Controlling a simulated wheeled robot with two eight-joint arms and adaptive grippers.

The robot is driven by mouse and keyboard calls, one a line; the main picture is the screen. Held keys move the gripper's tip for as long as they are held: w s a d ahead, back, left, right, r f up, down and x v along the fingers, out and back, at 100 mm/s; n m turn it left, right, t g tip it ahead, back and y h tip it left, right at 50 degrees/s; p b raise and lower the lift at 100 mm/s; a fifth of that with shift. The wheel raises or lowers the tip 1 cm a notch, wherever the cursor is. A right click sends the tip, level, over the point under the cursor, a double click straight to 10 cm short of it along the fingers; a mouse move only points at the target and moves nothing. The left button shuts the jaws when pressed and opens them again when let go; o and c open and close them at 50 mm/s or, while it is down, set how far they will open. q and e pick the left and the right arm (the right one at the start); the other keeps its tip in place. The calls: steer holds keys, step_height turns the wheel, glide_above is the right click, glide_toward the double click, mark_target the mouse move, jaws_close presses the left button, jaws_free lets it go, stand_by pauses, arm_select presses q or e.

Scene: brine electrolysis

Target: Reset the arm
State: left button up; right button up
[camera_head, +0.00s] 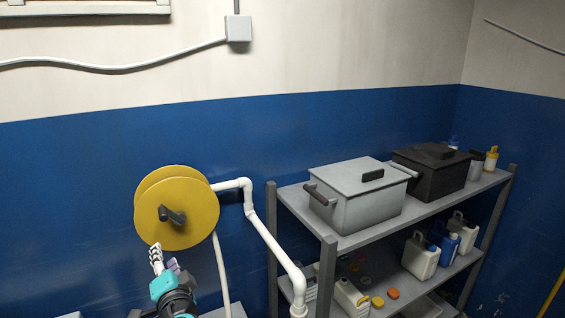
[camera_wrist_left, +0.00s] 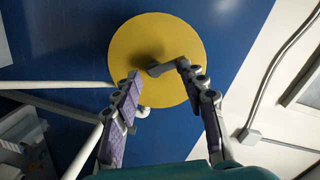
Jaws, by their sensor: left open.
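My left gripper (camera_head: 164,260) is in the lower left of the head view, just below a yellow disc (camera_head: 190,198) with a dark handle (camera_head: 172,215) at its middle. In the left wrist view my left gripper (camera_wrist_left: 158,72) is open, its two fingers spread in front of the yellow disc (camera_wrist_left: 165,35). The grey handle (camera_wrist_left: 170,67) shows between the fingertips. I cannot tell whether the fingers touch it. My right gripper is not in view.
A white pipe (camera_head: 262,232) bends down from the disc's right side. A grey shelf rack (camera_head: 345,240) stands right, bearing a light grey box (camera_head: 358,200), a black box (camera_head: 432,178) and several jugs below. The blue wall (camera_head: 70,190) is behind.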

arm_select(q)
steer(key=s+f+n+g+h+b, duration=0.1)
steer(key=s+f+n+b, duration=0.15)
steer(key=f, duration=0.45)
steer(key=s+f+n+g+h+b, duration=0.1)
steer(key=s+f+g+b, duration=0.15)
steer(key=f, duration=0.35)
steer(key=s+d+f+n+g+h+b, duration=0.1)
steer(key=s+d+f+h+b, duration=0.2)
steer(key=s+d+f, duration=0.3)
steer(key=s+d+f+n+g+h+b, duration=0.1)
steer(key=s+d+f+h+b, duration=0.3)
steer(key=f, duration=1)
steer(key=s+d+g+b, duration=0.1)
steer(key=s+d+b, duration=0.1)
steer(key=d, duration=0.2)
steer(key=shift+f+b, duration=0.15)
steer(key=shift+b, duration=0.15)
steer(key=shift+s+d+n, duration=0.1)
steer(key=shift+n, duration=0.15)
